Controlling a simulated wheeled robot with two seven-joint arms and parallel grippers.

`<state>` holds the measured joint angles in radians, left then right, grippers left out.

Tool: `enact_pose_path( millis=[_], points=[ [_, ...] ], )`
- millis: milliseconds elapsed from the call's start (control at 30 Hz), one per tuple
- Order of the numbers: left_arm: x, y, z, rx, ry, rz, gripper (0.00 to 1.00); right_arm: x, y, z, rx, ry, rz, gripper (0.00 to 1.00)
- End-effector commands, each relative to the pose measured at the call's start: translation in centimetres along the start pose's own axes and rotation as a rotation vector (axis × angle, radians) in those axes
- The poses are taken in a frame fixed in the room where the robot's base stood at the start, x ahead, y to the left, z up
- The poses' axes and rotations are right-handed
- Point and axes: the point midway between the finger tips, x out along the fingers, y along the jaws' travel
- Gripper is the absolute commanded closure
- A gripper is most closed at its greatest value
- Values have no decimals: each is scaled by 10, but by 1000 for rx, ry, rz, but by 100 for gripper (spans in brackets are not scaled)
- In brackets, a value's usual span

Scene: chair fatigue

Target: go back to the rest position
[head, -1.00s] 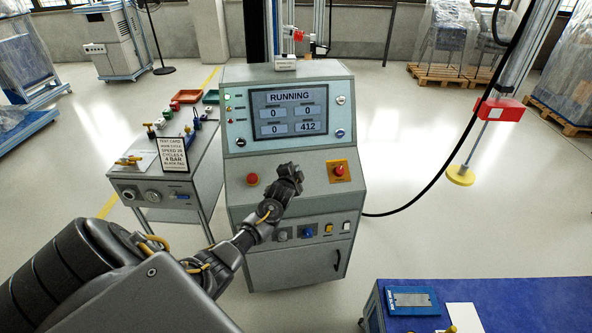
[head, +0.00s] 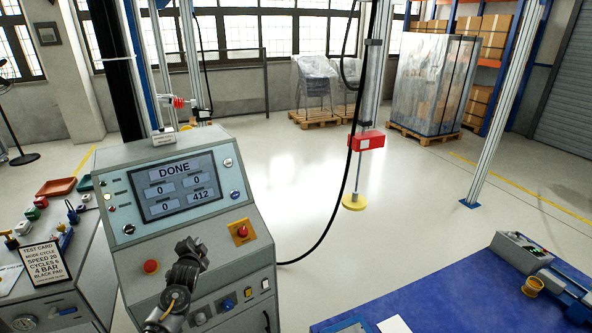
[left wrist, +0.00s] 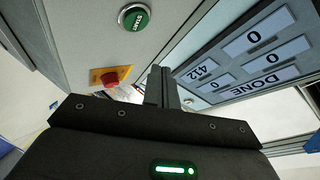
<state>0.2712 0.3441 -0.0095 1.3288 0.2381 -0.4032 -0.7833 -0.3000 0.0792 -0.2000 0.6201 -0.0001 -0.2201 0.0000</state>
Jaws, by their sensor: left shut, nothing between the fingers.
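My left gripper (head: 188,247) is shut and empty in front of the grey control console (head: 190,262). A red switch on a yellow plate (head: 241,232) is to the right of the gripper. In the left wrist view the gripper's closed fingers (left wrist: 160,87) point toward the console panel, with a green START button (left wrist: 134,16) and a red knob on a yellow plate (left wrist: 109,78) beyond. My right gripper is not in view.
A side cart (head: 45,305) with a test card stands at the left. A blue-topped table (head: 440,290) fills the lower right. A black cable hangs beside a red block (head: 366,142) above a yellow disc (head: 354,202). Open floor lies behind.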

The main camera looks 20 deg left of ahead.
Motion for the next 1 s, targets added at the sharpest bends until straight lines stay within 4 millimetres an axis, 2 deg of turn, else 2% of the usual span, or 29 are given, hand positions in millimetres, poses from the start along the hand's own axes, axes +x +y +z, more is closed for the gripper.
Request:
enact_pose_path(
  millis=[67,167,267,367,400,500,600,700,800,1000],
  points=[
    [-4,5,0,-7,-1,12,100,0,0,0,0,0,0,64],
    [-21,29,-2,-42,-6,73,100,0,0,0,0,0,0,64],
    [-61,72,-2,-113,-32,190,100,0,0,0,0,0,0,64],
    [-122,121,-3,-209,-85,344,100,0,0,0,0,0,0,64],
    [-151,138,-2,-247,-115,407,100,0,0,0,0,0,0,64],
    [-220,170,0,-334,-199,542,100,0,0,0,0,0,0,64],
    [-277,187,3,-395,-277,638,100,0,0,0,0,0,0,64],
    [-321,194,5,-437,-343,703,100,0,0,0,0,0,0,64],
    [-357,197,8,-470,-401,751,100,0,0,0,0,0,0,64],
    [-416,195,13,-522,-504,819,100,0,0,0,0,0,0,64]
  ],
)
